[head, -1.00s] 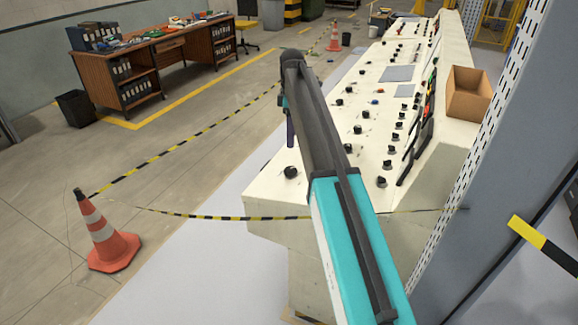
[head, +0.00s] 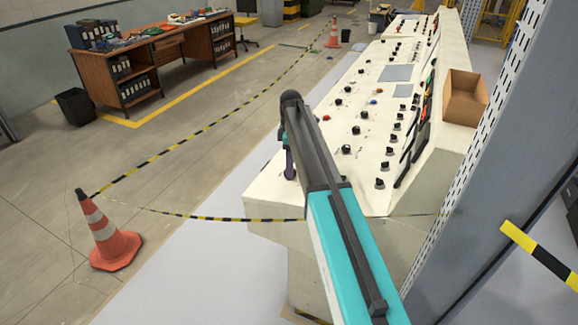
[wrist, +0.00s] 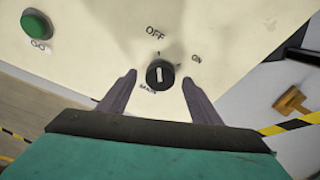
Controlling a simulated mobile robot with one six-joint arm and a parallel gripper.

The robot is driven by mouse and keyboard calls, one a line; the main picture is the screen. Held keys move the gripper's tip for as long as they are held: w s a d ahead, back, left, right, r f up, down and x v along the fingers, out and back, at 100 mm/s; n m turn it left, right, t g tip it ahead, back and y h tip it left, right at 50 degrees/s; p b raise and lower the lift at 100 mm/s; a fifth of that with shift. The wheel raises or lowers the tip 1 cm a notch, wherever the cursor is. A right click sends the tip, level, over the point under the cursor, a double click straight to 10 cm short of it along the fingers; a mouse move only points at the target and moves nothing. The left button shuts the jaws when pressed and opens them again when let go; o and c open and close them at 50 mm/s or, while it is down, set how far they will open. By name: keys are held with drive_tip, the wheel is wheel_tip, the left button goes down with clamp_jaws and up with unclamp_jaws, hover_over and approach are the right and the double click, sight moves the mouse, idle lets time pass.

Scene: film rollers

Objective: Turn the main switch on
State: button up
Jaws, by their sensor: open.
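The main switch (wrist: 160,73) is a round black knob with a white mark, on the cream panel. It is labelled OFF, ON and MAIN. In the wrist view its white mark points up, about toward the OFF tick. My gripper (wrist: 159,77) is open, one dark finger on each side of the knob, with gaps showing on both sides. I cannot tell how far the fingertips are from the panel. In the head view my gripper is at the near left corner of the console (head: 268,180) and hides the switch.
A green button (wrist: 37,24) sits at the upper left in the wrist view. Several other knobs line the console, with a cardboard box (head: 465,98) on it. A grey post (head: 500,190) stands at right. Striped tape (head: 190,140) and a cone (head: 108,235) are at left.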

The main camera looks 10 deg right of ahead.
drive_tip(key=shift+f, duration=0.75)
